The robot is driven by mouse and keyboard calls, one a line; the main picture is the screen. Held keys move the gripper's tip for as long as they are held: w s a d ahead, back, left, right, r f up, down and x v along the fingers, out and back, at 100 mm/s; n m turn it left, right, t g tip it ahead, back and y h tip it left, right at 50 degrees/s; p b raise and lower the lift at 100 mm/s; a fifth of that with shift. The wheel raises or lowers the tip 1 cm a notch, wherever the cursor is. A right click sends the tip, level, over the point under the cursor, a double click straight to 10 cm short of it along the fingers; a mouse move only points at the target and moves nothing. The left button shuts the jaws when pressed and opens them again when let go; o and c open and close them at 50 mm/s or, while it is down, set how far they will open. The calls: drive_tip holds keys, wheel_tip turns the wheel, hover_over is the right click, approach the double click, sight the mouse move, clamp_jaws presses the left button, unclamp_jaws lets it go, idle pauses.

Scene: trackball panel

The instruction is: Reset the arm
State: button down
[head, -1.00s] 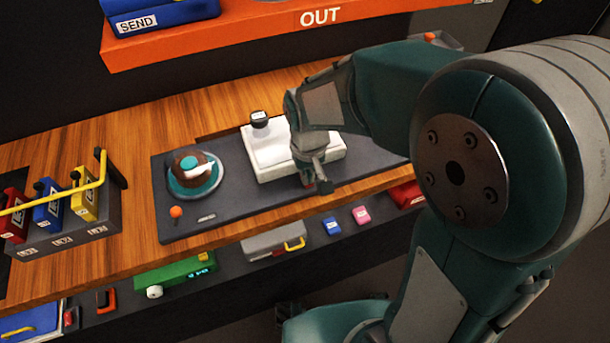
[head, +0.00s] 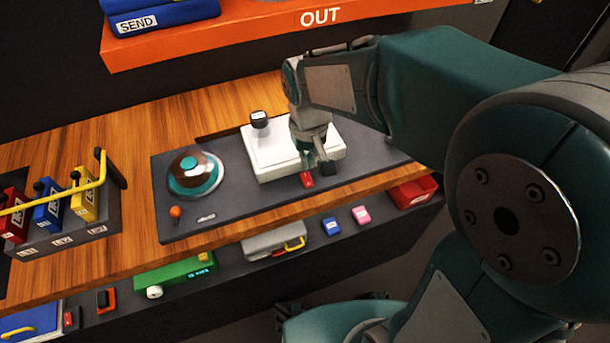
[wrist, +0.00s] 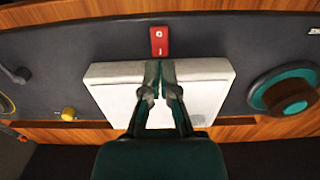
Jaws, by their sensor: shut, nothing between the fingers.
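My gripper (head: 326,163) is shut and empty. In the head view it hangs over the front right part of the white block (head: 270,160) on the dark panel (head: 225,218). In the wrist view the closed fingertips (wrist: 160,66) lie over the same white block (wrist: 115,92) and point towards a red rocker switch (wrist: 159,41). The red switch also shows in the head view (head: 307,180), just left of the fingertips. I cannot tell how high the fingers are above the panel. The trackball (head: 188,164), brown and teal in a teal ring, sits left of the block, clear of my gripper.
A small orange knob (head: 175,212) stands at the panel's front left. Levers in red, blue and yellow with a yellow bar (head: 60,195) stand further left. An orange OUT shelf (head: 250,35) overhangs the back. Bare wooden counter (head: 140,130) lies between.

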drive_tip(key=shift+r, duration=0.8)
